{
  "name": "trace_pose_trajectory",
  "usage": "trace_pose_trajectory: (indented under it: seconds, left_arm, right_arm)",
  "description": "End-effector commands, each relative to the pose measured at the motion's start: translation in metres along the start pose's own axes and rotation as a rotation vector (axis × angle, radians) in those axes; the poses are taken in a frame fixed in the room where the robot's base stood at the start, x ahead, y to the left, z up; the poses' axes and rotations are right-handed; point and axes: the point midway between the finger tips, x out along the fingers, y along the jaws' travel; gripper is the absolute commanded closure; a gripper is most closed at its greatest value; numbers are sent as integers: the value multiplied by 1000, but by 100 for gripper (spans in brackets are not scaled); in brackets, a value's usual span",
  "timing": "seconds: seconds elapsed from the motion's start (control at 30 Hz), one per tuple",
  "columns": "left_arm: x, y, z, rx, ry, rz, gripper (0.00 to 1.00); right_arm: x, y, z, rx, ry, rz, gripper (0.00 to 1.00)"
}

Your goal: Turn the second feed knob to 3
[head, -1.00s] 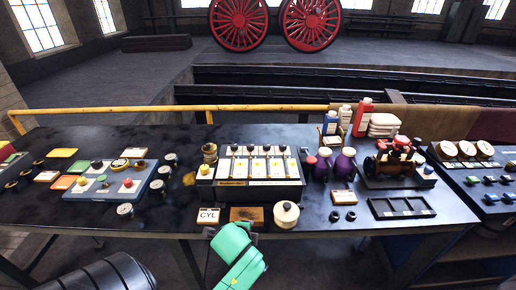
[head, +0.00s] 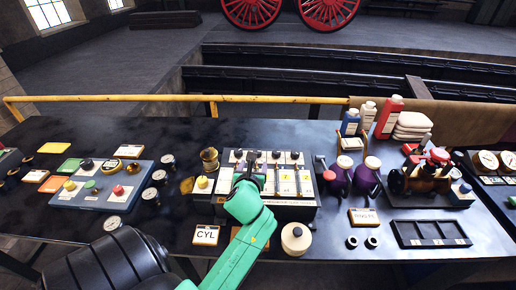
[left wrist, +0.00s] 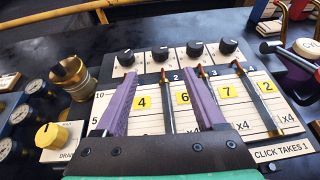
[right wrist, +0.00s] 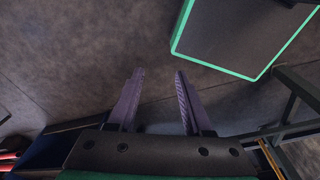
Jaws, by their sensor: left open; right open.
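The feed panel (head: 312,201) stands in the middle of the bench. In the left wrist view, a row of black knobs runs along its far edge; the second from the left (left wrist: 160,53) is the second feed knob. Its pointer setting is too small to read. Yellow number cards below read 4, 6, 7 and 2. My left gripper (left wrist: 160,77) is open and empty over the panel, its fingertips on the near side of the second knob and apart from it. In the head view the left gripper hides part of the panel. My right gripper (right wrist: 159,72) is open and empty over dark floor.
A yellow knob (left wrist: 51,136) and a brass cup (left wrist: 72,76) are at left. Purple bottles (head: 367,174) stand close at right. A CYL card (head: 206,235) and a cream pot (head: 296,237) lie in front.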

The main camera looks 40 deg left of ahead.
Motion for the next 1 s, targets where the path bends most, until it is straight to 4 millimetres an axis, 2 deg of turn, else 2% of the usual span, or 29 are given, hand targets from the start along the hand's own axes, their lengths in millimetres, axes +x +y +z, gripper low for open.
trace_pose_trajectory:
  seconds: [0.13,0.33,0.5,0.67,0.87,0.97,1.0]
  left_arm:
    - [33,0,2,-3,2,1,28]
    - [88,0,1,-7,2,1,28]
    - [122,0,0,-7,1,0,28]
    - [134,0,0,-6,2,-1,28]
    - [134,0,-1,-6,3,-1,28]
    - [134,0,-1,-6,3,-1,62]
    - [134,0,-1,-6,3,-1,78]
  right_arm:
    - [-5,2,3,-1,-7,2,50]
    - [-7,6,28,-4,-46,8,50]
    - [-4,8,21,-4,-34,10,50]
    - [-3,4,6,-1,-10,5,50]
    - [-2,-2,9,2,-13,-2,50]
    - [-2,-2,11,2,-18,-3,50]
    - [-2,-2,12,2,-18,-3,50]
